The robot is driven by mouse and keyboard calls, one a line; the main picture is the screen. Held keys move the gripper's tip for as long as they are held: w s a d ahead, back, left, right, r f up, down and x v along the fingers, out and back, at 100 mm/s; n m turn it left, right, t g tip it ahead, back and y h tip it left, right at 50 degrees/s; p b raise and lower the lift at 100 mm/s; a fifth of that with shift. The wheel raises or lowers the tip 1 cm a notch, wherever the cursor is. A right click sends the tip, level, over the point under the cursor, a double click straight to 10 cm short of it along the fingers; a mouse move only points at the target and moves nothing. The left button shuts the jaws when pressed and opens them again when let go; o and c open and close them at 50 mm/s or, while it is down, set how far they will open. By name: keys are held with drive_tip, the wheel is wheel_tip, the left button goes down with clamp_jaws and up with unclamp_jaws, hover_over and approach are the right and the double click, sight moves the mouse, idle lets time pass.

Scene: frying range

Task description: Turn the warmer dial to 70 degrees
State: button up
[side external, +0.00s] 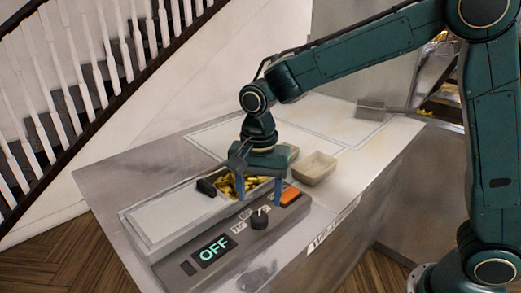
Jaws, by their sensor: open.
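The warmer dial (260,218) is a dark knob on the grey control panel, with small white labels around it. The lit display (213,251) at the panel's left end reads "OFF" in green. My gripper (259,198) points down with its blue fingers apart and empty. It hangs above and behind the dial, near the fries, and appears clear of the knob. The dial's exact pointer angle is too small to read.
An orange switch (291,196) sits right of the dial. Yellow fries (229,187) lie in an open bin behind the panel, beside a grey lid (170,218) with a black handle (206,187). Beige trays (317,169) stand behind at the right. The counter's far right is mostly clear.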

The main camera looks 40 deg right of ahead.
sight(259, 216)
drive_tip(key=shift+f, duration=2.95)
drive_tip(key=c, duration=1)
